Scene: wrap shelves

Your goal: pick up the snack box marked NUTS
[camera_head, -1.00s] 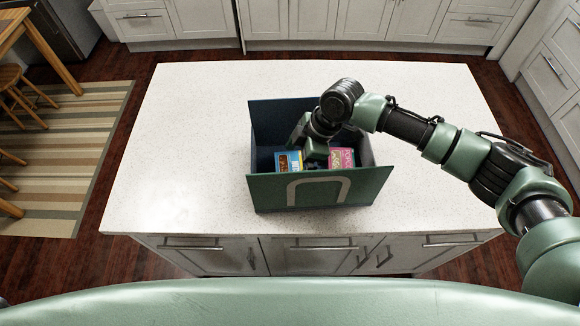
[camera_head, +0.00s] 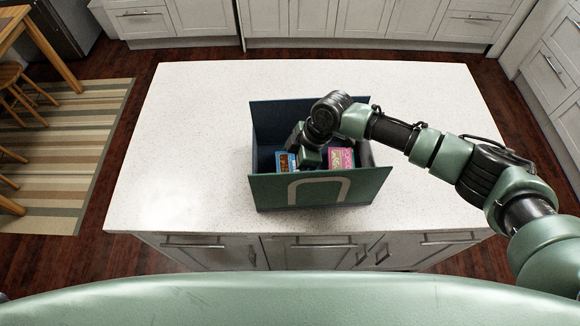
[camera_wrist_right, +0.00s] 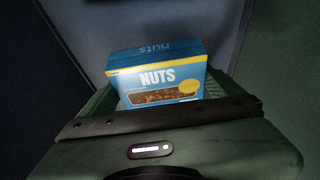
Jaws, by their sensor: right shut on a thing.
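The blue NUTS snack box (camera_head: 287,164) with a yellow stripe stands in the dark blue and green bin (camera_head: 262,190). In the right wrist view the NUTS box (camera_wrist_right: 165,88) is upright with its printed front towards the camera, held at my right gripper (camera_wrist_right: 160,110). In the head view my right gripper (camera_head: 308,157) reaches down into the bin, shut on the NUTS box and partly covering it. The fingertips are not clearly seen. My left gripper is not in view.
A pink snack box (camera_head: 340,158) stands in the bin just right of my gripper. The bin walls surround the gripper closely. The white countertop (camera_head: 190,130) is clear around the bin.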

